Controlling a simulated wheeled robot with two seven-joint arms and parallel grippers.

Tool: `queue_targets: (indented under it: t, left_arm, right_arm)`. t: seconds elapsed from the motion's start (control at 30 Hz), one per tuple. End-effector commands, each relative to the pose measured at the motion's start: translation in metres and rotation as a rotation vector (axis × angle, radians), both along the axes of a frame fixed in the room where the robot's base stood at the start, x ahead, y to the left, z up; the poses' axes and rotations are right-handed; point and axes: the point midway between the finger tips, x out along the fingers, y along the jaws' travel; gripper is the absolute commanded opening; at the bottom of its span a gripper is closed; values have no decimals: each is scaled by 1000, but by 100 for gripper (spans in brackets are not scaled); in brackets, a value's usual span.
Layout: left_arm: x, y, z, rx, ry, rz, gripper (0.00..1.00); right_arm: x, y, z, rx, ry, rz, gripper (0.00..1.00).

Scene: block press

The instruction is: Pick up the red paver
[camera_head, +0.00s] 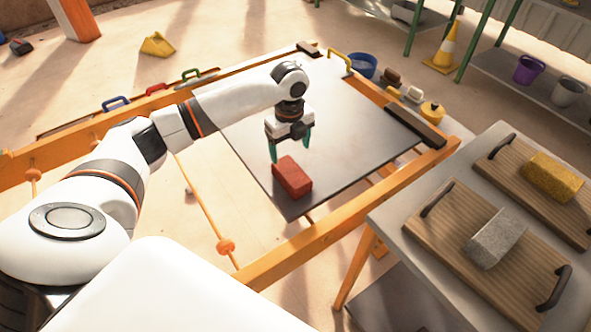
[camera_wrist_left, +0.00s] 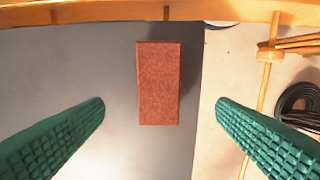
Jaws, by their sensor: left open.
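The red paver (camera_head: 292,177) lies on the grey metal plate (camera_head: 345,125), close to the plate's near corner. My left gripper (camera_head: 289,152) is open and empty above the plate, just behind the paver in the head view. In the left wrist view the paver (camera_wrist_left: 158,83) lies ahead of the two green fingers of my left gripper (camera_wrist_left: 160,112), between their lines and nearer the top of the picture. It does not appear to touch either finger. My right gripper is not in view.
An orange frame (camera_head: 330,222) surrounds the plate. At right, a table (camera_head: 405,215) holds two wooden boards with a grey block (camera_head: 496,240) and a yellow block (camera_head: 552,177). Most of the plate is bare.

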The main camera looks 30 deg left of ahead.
Motion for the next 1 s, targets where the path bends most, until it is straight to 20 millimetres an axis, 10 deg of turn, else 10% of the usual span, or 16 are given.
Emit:
queue_targets:
  t: [0.2, 0.57, 1.0]
  left_arm:
    - [0, -1, -35, -1, 1, 1, 80]
    - [0, -2, -74, -1, 1, 2, 80]
    - [1, -1, -94, 1, -3, 0, 78]
  right_arm:
    - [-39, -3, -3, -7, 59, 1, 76]
    - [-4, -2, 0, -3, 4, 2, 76]
    - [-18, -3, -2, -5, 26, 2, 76]
